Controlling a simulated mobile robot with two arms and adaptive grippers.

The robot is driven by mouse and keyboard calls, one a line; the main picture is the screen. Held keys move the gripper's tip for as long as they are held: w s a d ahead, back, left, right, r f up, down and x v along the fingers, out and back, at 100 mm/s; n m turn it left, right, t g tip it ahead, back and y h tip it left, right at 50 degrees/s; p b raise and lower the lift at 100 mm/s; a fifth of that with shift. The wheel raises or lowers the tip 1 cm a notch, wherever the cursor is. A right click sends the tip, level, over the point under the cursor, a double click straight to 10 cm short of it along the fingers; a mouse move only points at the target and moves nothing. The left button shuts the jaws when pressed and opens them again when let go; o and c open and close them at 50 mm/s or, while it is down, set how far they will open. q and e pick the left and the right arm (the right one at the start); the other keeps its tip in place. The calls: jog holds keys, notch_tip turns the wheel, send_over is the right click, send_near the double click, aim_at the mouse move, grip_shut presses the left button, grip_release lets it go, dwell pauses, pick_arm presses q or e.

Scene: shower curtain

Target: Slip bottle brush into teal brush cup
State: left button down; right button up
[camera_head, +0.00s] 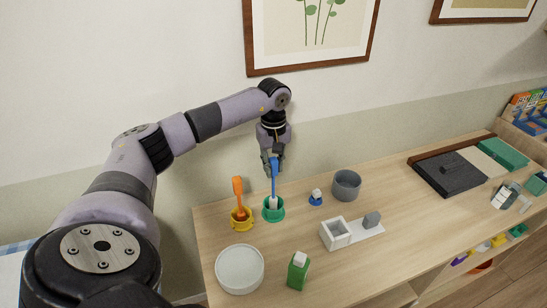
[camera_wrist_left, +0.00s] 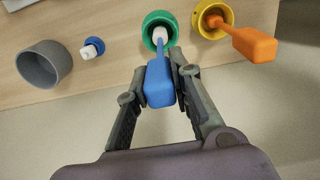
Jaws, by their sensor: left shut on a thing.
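The bottle brush with a blue handle (camera_head: 275,180) and white head is nearly upright, handle up. My left gripper (camera_head: 273,167) is shut on its blue handle from above. In the left wrist view the handle (camera_wrist_left: 160,84) sits between the fingers of my left gripper (camera_wrist_left: 160,78). The teal brush cup (camera_head: 273,214) stands on the counter directly below. The white head shows at the cup's mouth, partly inside the rim; the teal cup also shows in the left wrist view (camera_wrist_left: 147,27). How deep the head reaches is hidden. My right gripper is not in view.
An orange brush (camera_head: 238,188) leans in a yellow cup (camera_head: 240,222) just left of the teal cup. A small blue-and-white item (camera_head: 316,197) and a grey cup (camera_head: 346,185) stand to the right.

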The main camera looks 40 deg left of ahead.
pick_arm(q)
jog(key=shift+f+b, duration=0.35)
jog(key=shift+f, duration=0.2)
jog(key=c, duration=1.3)
grip_release()
jog(key=shift+c, duration=0.2)
notch_tip(320, 180, up, 12)
jog(key=shift+f, duration=0.15)
jog(key=shift+r+p, duration=0.45)
jog(key=shift+r, duration=0.15)
notch_tip(320, 180, up, 3)
jog(key=p, duration=0.3)
jog(key=shift+r, duration=0.15)
